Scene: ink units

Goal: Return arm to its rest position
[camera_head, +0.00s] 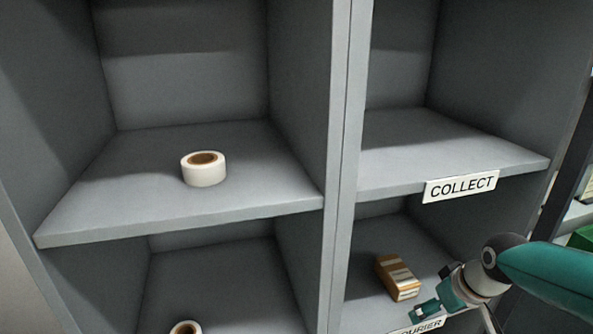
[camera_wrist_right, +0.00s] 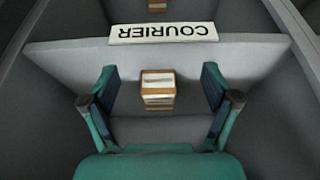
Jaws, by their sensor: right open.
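My right gripper (camera_head: 432,302) comes in from the lower right of the head view, at the lower right compartment. In the right wrist view its two teal fingers (camera_wrist_right: 158,90) are spread wide with nothing gripped. A small brown box with pale stripes (camera_head: 398,278) rests on the shelf of that compartment, just left of the gripper. In the wrist view the striped box (camera_wrist_right: 157,88) appears between the fingers, with a clear gap on both sides. My left gripper is in neither view.
A COURIER label (camera_wrist_right: 162,32) is on this shelf's front edge, and a COLLECT label (camera_head: 461,187) is on the shelf above. A white tape roll (camera_head: 204,174) sits on the upper left shelf; another roll (camera_head: 185,328) is partly visible below. A grey upright (camera_head: 342,160) divides the columns.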

